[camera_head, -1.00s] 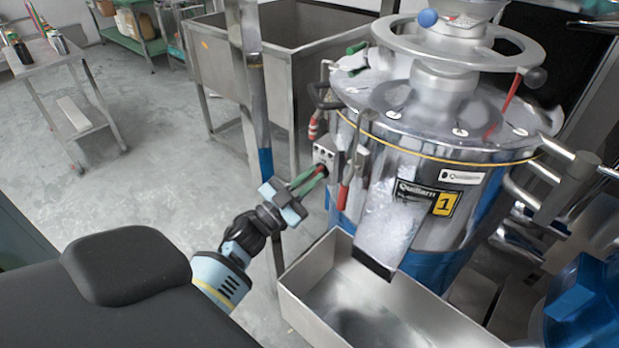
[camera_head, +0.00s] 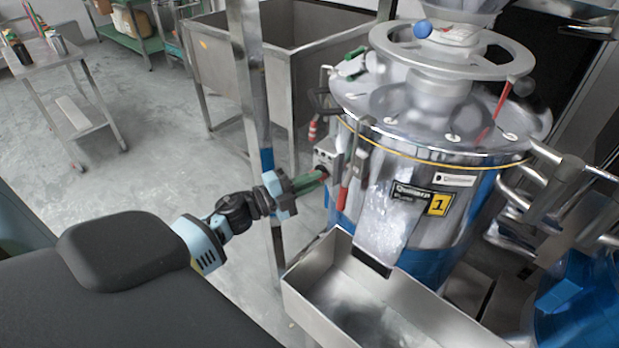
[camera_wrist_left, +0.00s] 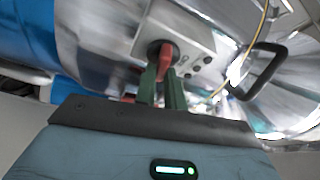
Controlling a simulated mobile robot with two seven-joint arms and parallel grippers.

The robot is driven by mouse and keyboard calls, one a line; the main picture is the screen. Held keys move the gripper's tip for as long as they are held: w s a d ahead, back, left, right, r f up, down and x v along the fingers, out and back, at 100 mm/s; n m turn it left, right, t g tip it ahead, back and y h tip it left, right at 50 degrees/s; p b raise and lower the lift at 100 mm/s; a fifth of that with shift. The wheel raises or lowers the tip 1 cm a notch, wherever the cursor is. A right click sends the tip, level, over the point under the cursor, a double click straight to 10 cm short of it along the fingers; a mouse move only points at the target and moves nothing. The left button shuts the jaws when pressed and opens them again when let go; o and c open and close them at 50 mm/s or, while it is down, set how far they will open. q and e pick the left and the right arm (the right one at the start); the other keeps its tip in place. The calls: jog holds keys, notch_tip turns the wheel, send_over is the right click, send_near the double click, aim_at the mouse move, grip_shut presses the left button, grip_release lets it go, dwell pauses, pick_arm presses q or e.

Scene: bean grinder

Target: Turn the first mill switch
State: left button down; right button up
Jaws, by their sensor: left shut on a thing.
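The first mill (camera_head: 400,215) is a steel drum with a yellow "1" label. Its grey switch box (camera_head: 327,156) is on the left side of the drum. In the left wrist view the box (camera_wrist_left: 200,42) carries a red switch (camera_wrist_left: 167,55) on a dark round base, with small dark holes beside it. My left gripper (camera_head: 318,178) reaches the box from the left. Its green fingers (camera_wrist_left: 162,82) are shut on the red switch, one on each side, hiding part of it. My right gripper is not in view.
A steel trough (camera_head: 375,300) stands below the mill's chute. A red-handled lever (camera_head: 343,190) hangs just right of the switch box. A metal post (camera_head: 250,85) rises behind my left gripper. A steel sink (camera_head: 300,45) stands farther back.

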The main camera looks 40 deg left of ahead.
pick_arm(q)
jog(key=m+g+p, duration=0.1)
jog(key=m, duration=0.1)
jog(key=shift+m, duration=0.4)
jog(key=shift+f, duration=0.1)
jog(key=c, duration=1.5)
grip_release()
jog(key=shift+b+v, duration=0.3)
jog(key=shift+v, duration=3.6)
